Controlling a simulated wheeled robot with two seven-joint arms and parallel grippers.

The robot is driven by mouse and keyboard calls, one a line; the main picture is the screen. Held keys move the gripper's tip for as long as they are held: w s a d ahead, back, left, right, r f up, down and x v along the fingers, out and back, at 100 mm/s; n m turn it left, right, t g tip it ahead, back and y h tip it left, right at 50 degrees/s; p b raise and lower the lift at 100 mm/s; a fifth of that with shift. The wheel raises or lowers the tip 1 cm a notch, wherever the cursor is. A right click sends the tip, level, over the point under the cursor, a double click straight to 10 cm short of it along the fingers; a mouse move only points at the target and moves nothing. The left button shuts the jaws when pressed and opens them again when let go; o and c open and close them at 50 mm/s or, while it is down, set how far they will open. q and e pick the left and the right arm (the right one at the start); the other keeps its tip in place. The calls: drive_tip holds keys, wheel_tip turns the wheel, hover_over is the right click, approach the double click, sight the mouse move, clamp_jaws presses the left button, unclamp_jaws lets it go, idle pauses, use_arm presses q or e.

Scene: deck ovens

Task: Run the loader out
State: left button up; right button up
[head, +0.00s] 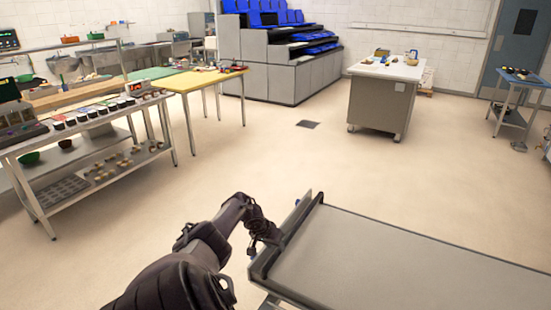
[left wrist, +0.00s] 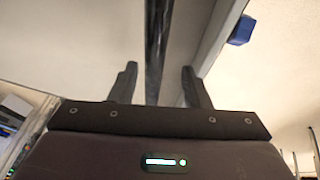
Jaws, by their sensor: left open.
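The loader (head: 400,262) is a flat grey bed with a raised dark end bar, at the lower right of the head view. My left arm reaches in from the bottom, and its gripper (head: 270,238) is at the loader's left end, close to the end bar (head: 295,232). In the left wrist view my left gripper (left wrist: 158,85) has its two fingers apart. A dark bar (left wrist: 156,45) runs between them, with visible space on both sides. The fingertips look apart from the bar, but depth is hard to judge. My right gripper does not show.
Open beige floor (head: 340,165) lies beyond the loader. A grey worktable (head: 378,105) stands at the back right. A yellow-topped table (head: 200,80) and a shelved bench (head: 85,140) with jars are on the left. A stepped grey unit with blue tops (head: 290,75) stands behind.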

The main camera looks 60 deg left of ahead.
use_arm(q)
drive_tip(key=p+v, duration=0.2)
drive_tip(key=v, duration=0.4)
drive_tip(key=shift+p, duration=0.3)
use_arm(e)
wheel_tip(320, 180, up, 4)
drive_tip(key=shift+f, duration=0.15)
use_arm(q)
drive_tip(key=shift+s, duration=0.1)
